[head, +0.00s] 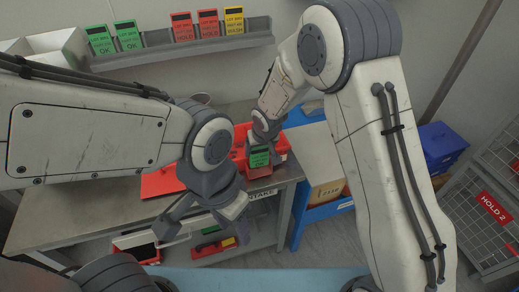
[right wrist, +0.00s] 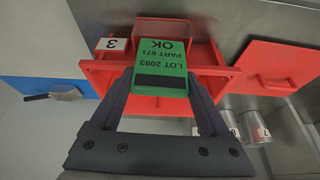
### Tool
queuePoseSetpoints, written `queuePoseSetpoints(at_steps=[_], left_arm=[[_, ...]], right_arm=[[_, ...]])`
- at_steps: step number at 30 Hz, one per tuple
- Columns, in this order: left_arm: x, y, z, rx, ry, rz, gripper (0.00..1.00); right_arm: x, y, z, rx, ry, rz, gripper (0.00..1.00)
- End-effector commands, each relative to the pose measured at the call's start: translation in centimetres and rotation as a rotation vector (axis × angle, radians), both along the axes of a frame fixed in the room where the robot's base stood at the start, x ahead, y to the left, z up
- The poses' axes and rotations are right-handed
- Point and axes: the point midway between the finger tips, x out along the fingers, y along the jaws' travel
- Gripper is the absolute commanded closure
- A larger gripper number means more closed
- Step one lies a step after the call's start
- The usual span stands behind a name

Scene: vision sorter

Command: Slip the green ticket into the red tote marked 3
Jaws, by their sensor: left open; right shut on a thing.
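The green ticket (right wrist: 163,65), reading LOT 2093 PART 671 OK with a black band, is gripped between the fingers of my right gripper (right wrist: 163,88). The ticket also shows in the head view (head: 259,158). It overlaps the opening of the red tote (right wrist: 100,76), which bears a white label "3" (right wrist: 111,44). I cannot tell whether its end is inside the tote or above it. In the head view the red tote (head: 283,146) is partly hidden by the right gripper. My left gripper (head: 200,222) is open and empty in front of the bench.
A red flat panel (right wrist: 275,68) lies beside the tote, with metal cans (right wrist: 255,127) near it. A wall rack (head: 160,54) holds green, red and yellow tickets. A blue bin (head: 440,146) and a wire cage marked HOLD 2 (head: 492,207) stand to the right.

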Motion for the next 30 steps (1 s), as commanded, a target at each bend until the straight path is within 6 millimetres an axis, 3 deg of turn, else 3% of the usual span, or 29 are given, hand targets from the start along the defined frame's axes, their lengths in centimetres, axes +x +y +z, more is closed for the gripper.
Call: queuePoseSetpoints(at_steps=[30], left_arm=[[0.0,0.0,2.3,0.000,0.000,0.000,0.50]], right_arm=[[-0.1,-0.1,0.1,-0.011,0.034,-0.001,0.61]])
